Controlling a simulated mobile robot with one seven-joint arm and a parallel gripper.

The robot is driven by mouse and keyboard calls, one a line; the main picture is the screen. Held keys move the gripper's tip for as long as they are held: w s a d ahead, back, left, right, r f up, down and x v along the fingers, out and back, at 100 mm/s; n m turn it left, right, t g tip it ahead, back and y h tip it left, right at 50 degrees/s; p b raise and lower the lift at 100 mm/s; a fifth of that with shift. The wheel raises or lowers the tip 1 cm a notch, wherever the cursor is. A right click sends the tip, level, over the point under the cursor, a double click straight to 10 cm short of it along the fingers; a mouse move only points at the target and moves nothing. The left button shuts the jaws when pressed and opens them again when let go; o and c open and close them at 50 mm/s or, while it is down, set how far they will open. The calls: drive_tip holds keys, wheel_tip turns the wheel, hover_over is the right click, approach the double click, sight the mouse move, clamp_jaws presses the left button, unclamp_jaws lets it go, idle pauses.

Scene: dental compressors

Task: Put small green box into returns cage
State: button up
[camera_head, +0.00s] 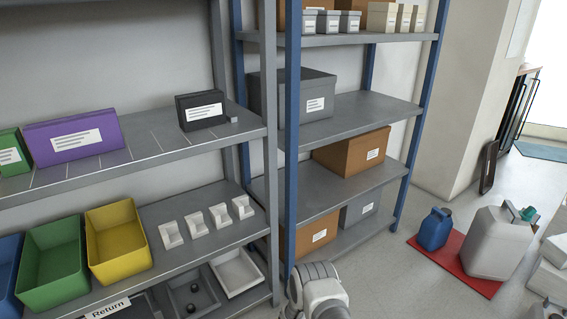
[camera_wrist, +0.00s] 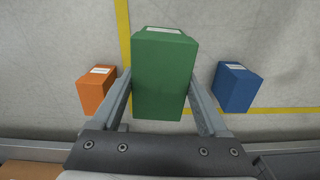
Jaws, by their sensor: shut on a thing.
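The small green box (camera_wrist: 163,80) with a white label on top fills the middle of the wrist view. My gripper (camera_wrist: 163,88) is shut on it, with one finger against each side. I cannot tell whether the box is lifted or still resting on the surface below. In the head view my gripper and this box are out of sight. I cannot make out the returns cage in either view. A white "Return" label (camera_head: 108,309) shows at the lower left edge of the head view, on a shelf front.
An orange box (camera_wrist: 98,91) and a blue box (camera_wrist: 236,88) stand either side of the held box, near yellow lines on the pale surface. Shelves with bins, including a yellow bin (camera_head: 118,242), fill the left. A red mat (camera_head: 452,265) with containers lies on the floor at right.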

drive_tip(key=w+d+r+m, duration=0.1)
drive_tip(key=w+d+r, duration=0.2)
drive_tip(key=r, duration=0.9)
drive_tip(key=w+d+r+m, duration=0.2)
drive_tip(key=w+r, duration=0.1)
drive_tip(key=r, duration=0.8)
drive_tip(key=w+d+r+m, duration=0.1)
drive_tip(key=w+d+r, duration=0.2)
drive_tip(key=r, duration=0.9)
drive_tip(key=s+d+r+p, duration=0.1)
drive_tip(key=s+r+p, duration=0.3)
drive_tip(key=r+p, duration=0.4)
drive_tip(key=s+d+r+m+p, duration=0.1)
drive_tip(key=s+r+p, duration=0.3)
drive_tip(key=r+p, duration=0.5)
drive_tip(key=s+d+r+p, duration=0.1)
drive_tip(key=s+r+p, duration=0.4)
drive_tip(key=r, duration=1.3)
drive_tip(key=p, duration=0.3)
drive_tip(key=shift+d+m, duration=0.15)
drive_tip(key=shift+m, duration=0.25)
